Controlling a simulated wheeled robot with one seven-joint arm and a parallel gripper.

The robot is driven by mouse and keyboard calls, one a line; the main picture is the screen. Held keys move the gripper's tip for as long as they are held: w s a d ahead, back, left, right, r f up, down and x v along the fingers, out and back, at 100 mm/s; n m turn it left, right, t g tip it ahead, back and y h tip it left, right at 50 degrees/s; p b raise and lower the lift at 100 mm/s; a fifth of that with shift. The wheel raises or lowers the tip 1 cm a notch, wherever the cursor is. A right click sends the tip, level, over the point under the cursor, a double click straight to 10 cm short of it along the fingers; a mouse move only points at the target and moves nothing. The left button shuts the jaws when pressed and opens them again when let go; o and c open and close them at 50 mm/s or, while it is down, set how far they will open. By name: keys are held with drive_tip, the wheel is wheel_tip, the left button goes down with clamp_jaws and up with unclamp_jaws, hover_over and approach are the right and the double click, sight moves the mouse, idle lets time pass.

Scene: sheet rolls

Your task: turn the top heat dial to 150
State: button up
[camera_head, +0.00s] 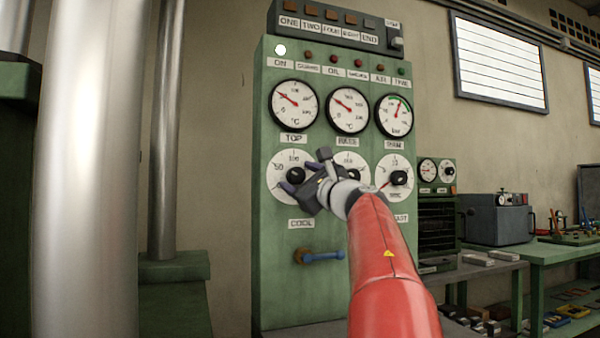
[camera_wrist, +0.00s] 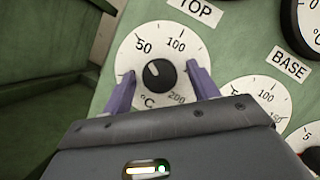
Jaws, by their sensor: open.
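The top heat dial (camera_head: 283,162) is a white disc with a black knob (camera_head: 296,175), under the TOP label on the green panel. In the wrist view the dial (camera_wrist: 140,60) reads 50, 100 and 200; the 150 mark is hidden behind the right finger. My gripper (camera_wrist: 162,72) is open, with one purple finger on each side of the knob. I see gaps between fingers and knob. In the head view my gripper (camera_head: 297,190) is in front of the dial.
The base dial (camera_wrist: 262,98) is close on the right, partly behind my gripper. A third dial (camera_head: 398,192) is farther right. Round gauges (camera_head: 293,106) sit above the dials. A blue-handled lever (camera_head: 322,257) sticks out below. A green bench (camera_head: 560,252) stands at right.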

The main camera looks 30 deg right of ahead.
drive_tip(key=shift+w, duration=0.1)
drive_tip(key=c, duration=1)
drive_tip(key=shift+a, duration=0.1)
